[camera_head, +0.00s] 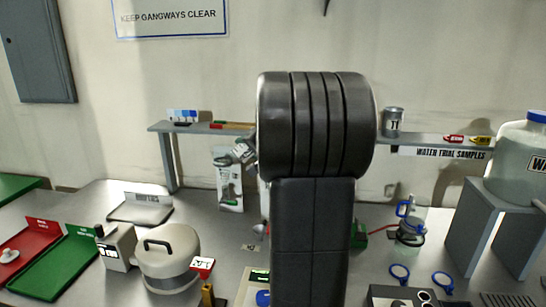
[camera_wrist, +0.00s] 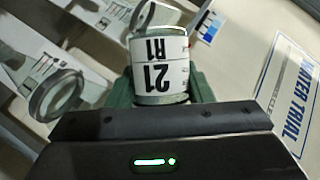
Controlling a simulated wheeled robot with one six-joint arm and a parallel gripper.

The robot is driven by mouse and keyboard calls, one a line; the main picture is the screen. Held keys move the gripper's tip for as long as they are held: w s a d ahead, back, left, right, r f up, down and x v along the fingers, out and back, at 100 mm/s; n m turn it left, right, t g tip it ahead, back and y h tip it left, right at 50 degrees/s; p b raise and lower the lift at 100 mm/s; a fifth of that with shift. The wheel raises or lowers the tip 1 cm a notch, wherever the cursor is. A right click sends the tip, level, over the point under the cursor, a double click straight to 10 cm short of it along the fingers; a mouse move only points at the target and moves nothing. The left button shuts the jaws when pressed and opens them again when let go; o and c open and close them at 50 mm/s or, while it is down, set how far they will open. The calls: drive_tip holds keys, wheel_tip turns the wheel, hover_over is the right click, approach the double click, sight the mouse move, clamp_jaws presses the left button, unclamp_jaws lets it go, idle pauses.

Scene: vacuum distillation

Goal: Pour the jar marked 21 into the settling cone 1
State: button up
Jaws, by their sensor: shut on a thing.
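The jar marked 21 (camera_wrist: 160,72) shows in the wrist view, a clear jar with a white label reading 21 R1, upside down in the picture. It sits between the dark green fingers of my gripper (camera_wrist: 161,94), which is shut on it. A clear round rim (camera_wrist: 58,94) lies to the left of the jar in the wrist view; I cannot tell whether it belongs to settling cone 1. In the head view my arm hides my gripper and jar, and I cannot make out a numbered cone.
A grey jar marked 11 (camera_head: 392,123) stands on the right shelf above the WATER TRIAL SAMPLES sign (camera_head: 440,152). A large clear tank (camera_head: 515,160) is on a stand at right. A beige lidded pot (camera_head: 168,258) and a green tray (camera_head: 60,270) are at left.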

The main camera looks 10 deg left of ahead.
drive_tip(key=shift+r+m+y+p, duration=0.5)
drive_tip(key=shift+m+p, duration=0.2)
drive_tip(key=shift+p, duration=0.2)
idle(0.7)
drive_tip(key=shift+f+m+y+p, duration=0.35)
drive_tip(key=shift+m+y, duration=0.05)
drive_tip(key=shift+m, duration=0.2)
idle(1.5)
drive_tip(key=shift+w+d+r+m+y+b, duration=0.35)
drive_tip(key=shift+d+r+m+y+b, duration=0.15)
drive_tip(key=shift+m, duration=0.2)
idle(1.3)
drive_tip(key=shift+w+d+r+m+y+b, duration=0.2)
drive_tip(key=shift+r+m+y+b, duration=0.25)
drive_tip(key=shift+m, duration=0.35)
idle(1.4)
